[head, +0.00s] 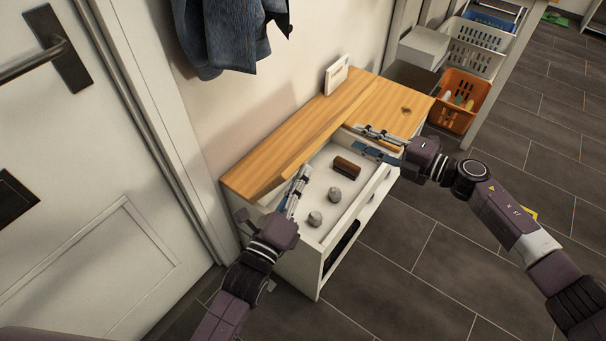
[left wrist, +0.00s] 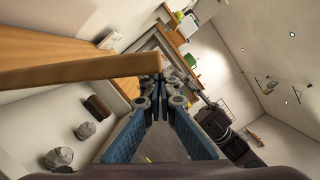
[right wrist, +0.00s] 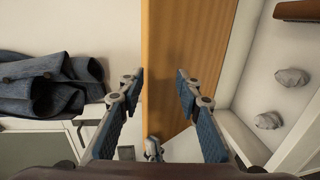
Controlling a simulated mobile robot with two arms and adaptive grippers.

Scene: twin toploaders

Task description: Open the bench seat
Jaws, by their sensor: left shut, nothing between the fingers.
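The white bench (head: 310,262) has a wooden seat. Its long lid (head: 290,140) stands partly raised, with its front edge above the open compartment (head: 335,212). The lid also shows in the left wrist view (left wrist: 70,72) and the right wrist view (right wrist: 172,60). Inside lie a brown block (head: 347,167) and two grey lumps (head: 334,194) (head: 315,218). My left gripper (head: 298,184) is shut and empty near the lid's front left edge; contact is unclear. My right gripper (head: 372,142) is open at the compartment's right end, its fingertips (right wrist: 158,78) apart, holding nothing.
A small white frame (head: 337,74) stands at the seat's back against the wall. A blue jacket (head: 225,35) hangs above. An orange basket (head: 460,100) and white baskets (head: 473,47) stand right of the bench. A white door (head: 90,190) is at left. Tiled floor (head: 420,270) in front is clear.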

